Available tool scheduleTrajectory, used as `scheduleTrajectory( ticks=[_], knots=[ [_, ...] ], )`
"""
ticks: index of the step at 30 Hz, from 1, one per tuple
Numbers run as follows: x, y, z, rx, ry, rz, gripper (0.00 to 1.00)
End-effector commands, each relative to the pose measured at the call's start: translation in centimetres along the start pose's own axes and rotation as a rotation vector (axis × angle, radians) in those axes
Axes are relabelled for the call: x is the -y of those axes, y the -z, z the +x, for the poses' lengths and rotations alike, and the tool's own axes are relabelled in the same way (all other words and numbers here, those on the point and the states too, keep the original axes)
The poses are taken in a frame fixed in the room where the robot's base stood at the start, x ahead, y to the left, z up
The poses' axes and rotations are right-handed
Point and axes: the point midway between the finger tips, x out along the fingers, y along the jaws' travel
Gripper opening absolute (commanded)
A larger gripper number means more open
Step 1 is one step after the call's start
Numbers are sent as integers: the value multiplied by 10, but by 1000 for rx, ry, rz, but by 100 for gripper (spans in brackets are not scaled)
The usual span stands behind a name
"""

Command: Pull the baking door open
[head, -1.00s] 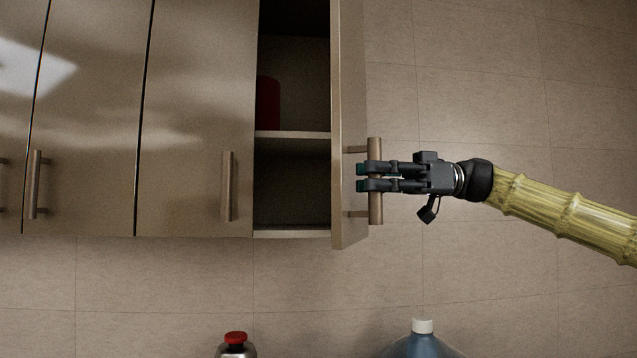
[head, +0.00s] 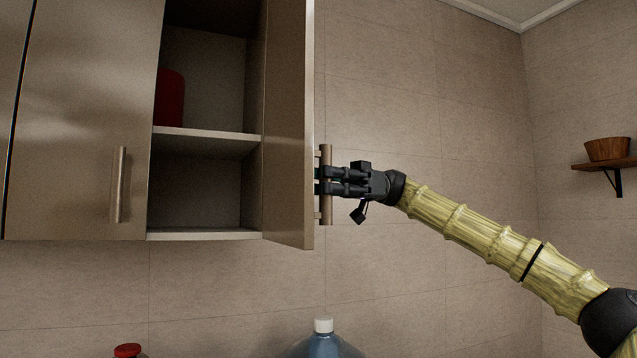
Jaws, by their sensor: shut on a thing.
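The cabinet door (head: 289,120) stands swung well open at the right end of a wall cabinet, its edge turned toward me. Its bar handle (head: 326,211) is upright on the door's outer face. My gripper (head: 322,181) is shut on the handle at about mid-height, coming from the right. The fingertips are partly hidden behind the handle and door edge. The cabinet's inside (head: 200,90) shows, with a shelf (head: 205,140) and a red object (head: 169,97) on it.
A closed door (head: 80,130) with its own handle (head: 118,185) is to the left. Below are a red-capped bottle (head: 128,350) and a blue bottle with a white cap (head: 323,345). A wooden bowl (head: 607,149) sits on a wall shelf (head: 600,165) at the far right.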

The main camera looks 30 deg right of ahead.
Motion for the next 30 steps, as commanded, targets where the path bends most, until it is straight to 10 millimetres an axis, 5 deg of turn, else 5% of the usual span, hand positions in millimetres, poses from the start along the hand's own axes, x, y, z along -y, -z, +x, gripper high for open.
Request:
scheduleTrajectory(
  ticks=[12, 13, 16, 30],
  knots=[
    [0, 1, -2, -2, -2, -1, 0],
    [0, 1, -2, -2, -2, -1, 25],
    [0, 1, -2, -1, -1, -1, 43],
    [0, 0, -10, -1, -2, 0, 43]
  ],
)
